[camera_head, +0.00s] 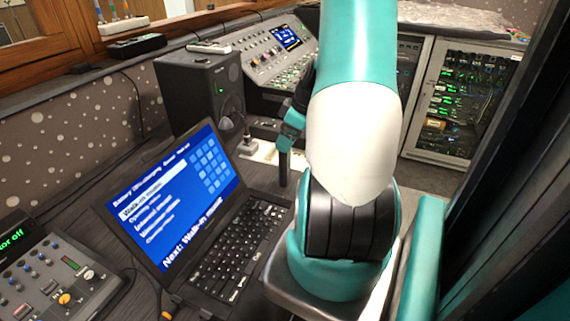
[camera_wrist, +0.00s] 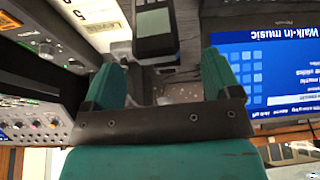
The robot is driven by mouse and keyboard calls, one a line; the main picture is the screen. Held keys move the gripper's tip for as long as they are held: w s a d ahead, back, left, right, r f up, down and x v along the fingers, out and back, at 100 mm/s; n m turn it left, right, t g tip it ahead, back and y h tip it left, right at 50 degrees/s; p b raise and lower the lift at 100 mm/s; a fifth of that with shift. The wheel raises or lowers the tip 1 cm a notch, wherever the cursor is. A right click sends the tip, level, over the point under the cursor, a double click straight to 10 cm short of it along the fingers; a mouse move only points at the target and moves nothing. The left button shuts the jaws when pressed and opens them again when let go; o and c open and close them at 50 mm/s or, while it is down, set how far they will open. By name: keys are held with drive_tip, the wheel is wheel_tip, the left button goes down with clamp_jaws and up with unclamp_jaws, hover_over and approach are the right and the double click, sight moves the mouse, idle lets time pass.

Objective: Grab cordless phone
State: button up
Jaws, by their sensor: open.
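In the wrist view, a dark upright device with pale grey panels (camera_wrist: 155,28) stands just beyond my fingers, near the top middle. It looks like the cordless phone, though its keys are too small to read. My gripper (camera_wrist: 162,66) is open, its two teal fingers apart with nothing between them. The device appears past the fingertips, roughly in line with the gap. In the head view my gripper (camera_head: 288,132) hangs over the desk between the laptop and the console, partly covered by my arm. My arm hides the desk behind it, and I cannot make out the device there.
An open laptop (camera_head: 240,250) sits close to the left of my gripper. A black speaker (camera_head: 190,95) with a pale handset-like item (camera_head: 209,47) on top stands behind. A mixing console (camera_head: 270,60), a gooseneck microphone (camera_head: 248,145) and a fader desk (camera_head: 55,275) take up more room.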

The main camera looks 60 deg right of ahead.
sight(285, 164)
drive_tip(key=x, duration=0.5)
drive_tip(key=shift+w+d+f, duration=0.1)
drive_tip(key=shift+d+f, duration=0.05)
drive_tip(key=shift+f, duration=0.2)
drive_tip(key=shift+c, duration=0.2)
drive_tip(key=c, duration=1)
